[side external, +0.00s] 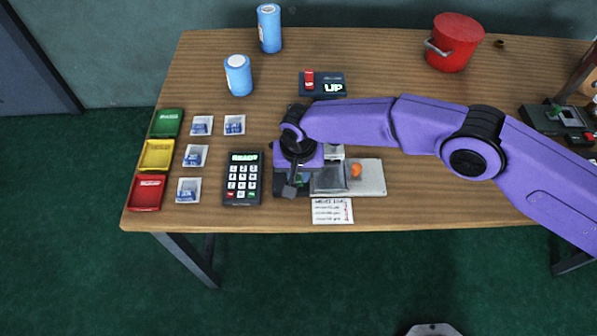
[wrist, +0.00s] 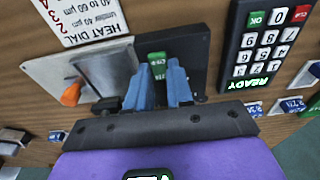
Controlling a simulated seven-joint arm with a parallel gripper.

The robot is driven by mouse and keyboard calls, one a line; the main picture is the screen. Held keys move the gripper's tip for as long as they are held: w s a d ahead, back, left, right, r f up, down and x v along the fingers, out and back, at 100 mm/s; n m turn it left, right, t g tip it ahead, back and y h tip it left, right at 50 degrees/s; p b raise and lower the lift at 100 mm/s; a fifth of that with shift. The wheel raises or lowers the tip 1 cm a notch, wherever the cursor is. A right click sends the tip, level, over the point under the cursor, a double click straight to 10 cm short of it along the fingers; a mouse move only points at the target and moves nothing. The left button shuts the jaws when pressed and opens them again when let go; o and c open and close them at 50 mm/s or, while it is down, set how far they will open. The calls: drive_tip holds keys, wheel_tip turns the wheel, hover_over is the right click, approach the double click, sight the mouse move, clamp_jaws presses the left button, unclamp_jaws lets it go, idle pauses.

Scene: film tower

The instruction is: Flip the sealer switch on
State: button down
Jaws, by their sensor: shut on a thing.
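The sealer (side external: 382,178) is a pale metal plate with a grey hinged press and an orange knob, on the table's front middle. At its left is a dark box (wrist: 198,50) with the sealer switch (wrist: 157,57), a green lever, above a small lit green display whose text I cannot read. My gripper (wrist: 160,66) reaches down over this box. Its two blue-grey fingers are on either side of the green lever, shut on it. In the side view my gripper (side external: 291,187) and wrist hide most of the box and the lever.
A keypad (side external: 242,178) reading READY stands just left of the box. A paper card (side external: 332,211) lies in front. Behind my wrist is a box with a red switch and an UP display (side external: 334,88). Trays, packets, blue cans and a red bucket (side external: 454,42) stand farther out.

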drive_tip(key=shift+g, duration=0.3)
drive_tip(key=c, duration=1)
unclamp_jaws()
drive_tip(key=shift+r, duration=0.15)
wheel_tip(320, 180, up, 17)
drive_tip(key=s, duration=0.1)
drive_tip(key=shift+s, duration=0.3)
